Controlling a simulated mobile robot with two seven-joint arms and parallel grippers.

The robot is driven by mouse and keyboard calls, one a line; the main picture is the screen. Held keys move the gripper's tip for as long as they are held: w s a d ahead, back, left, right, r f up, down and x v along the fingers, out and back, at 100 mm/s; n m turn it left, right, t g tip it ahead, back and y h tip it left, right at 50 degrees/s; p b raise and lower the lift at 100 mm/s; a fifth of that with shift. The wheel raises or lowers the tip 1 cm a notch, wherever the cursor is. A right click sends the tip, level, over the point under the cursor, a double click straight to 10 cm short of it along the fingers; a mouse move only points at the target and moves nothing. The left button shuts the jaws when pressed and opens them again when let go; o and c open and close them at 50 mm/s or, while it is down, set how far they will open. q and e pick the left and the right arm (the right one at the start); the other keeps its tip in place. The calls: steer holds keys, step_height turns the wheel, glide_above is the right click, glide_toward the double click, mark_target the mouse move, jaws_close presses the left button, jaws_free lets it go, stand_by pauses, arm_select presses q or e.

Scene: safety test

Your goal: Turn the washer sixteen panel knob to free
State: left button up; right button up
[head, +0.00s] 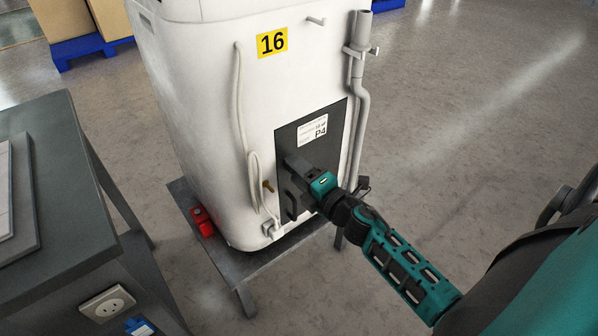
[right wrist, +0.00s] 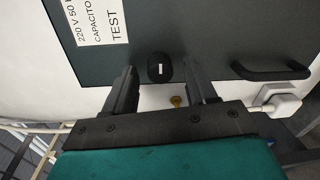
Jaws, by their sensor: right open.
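The white washer (head: 200,110) bears a yellow label with 16 (head: 272,42). A dark panel (head: 338,118) marked P4 is on its side. In the right wrist view the panel's black knob (right wrist: 160,68), with a white mark, sits between and just beyond the fingertips. My right gripper (right wrist: 160,80) is open, one finger on each side of the knob, with no clear contact. In the head view my right gripper (head: 296,180) is in front of the panel and hides the knob. My left gripper is not in view.
A black handle (right wrist: 272,70) and a brass stud (right wrist: 178,100) are near the knob. A white plug (right wrist: 280,98) is at the right. A grey hose (head: 359,110) runs down the washer's side. A dark table (head: 75,170) stands at left; a red object (head: 202,222) lies by the washer's base.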

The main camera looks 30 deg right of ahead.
steer(key=s+d, duration=0.1)
steer(key=s, duration=1.2)
steer(key=shift+r, duration=0.4)
steer(key=shift+w, duration=0.1)
